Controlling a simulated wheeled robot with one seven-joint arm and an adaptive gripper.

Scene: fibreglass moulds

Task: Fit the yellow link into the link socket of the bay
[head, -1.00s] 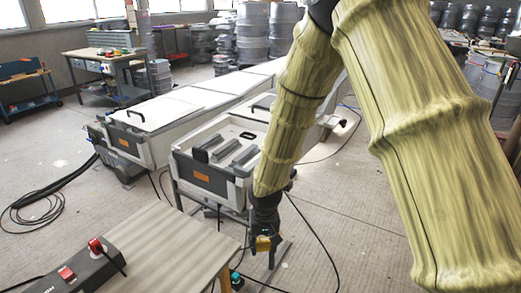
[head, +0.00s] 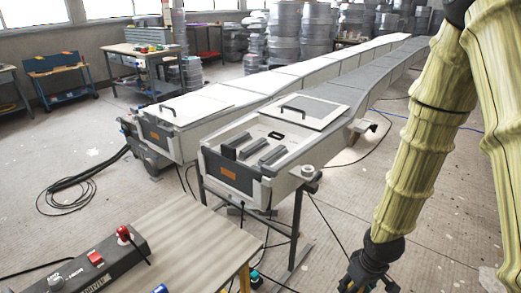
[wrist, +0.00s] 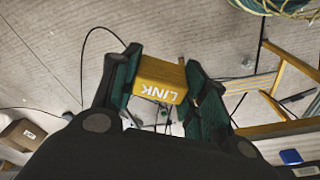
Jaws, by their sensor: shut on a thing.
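The yellow link (wrist: 160,80), a small block marked LINK, sits between the two dark green finger pads of my gripper (wrist: 163,84) in the wrist view. My gripper also shows at the bottom edge of the head view (head: 366,278), where its fingertips are cut off and the link is hidden. The bay (head: 250,165) is at the near end of a long mould, left of and beyond my gripper, well apart from it. Dark grey blocks (head: 262,151) and a small black frame (head: 277,135) are on its top. I cannot tell which part is the link socket.
A wooden table (head: 190,245) with a control box (head: 95,265) and red knob stands at the front left. A second white-topped mould (head: 190,110) lies beyond the bay. Cables cross the floor. The floor right of the bay is mostly clear.

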